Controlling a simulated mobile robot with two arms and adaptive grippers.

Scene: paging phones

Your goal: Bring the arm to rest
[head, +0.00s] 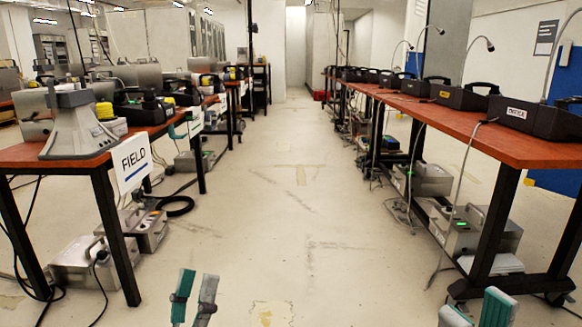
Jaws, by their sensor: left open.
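My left gripper (198,274) shows at the bottom edge, left of the middle, with one teal finger and one grey finger. Its fingers stand apart with nothing between them, over the bare floor. My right gripper (474,302) shows at the bottom edge on the right, in front of the right table's near leg. The rest of both arms is out of view.
A long red-topped table (466,123) with black phone units runs along the right. Metal boxes and cables lie underneath. The pale floor aisle (285,215) between them is clear.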

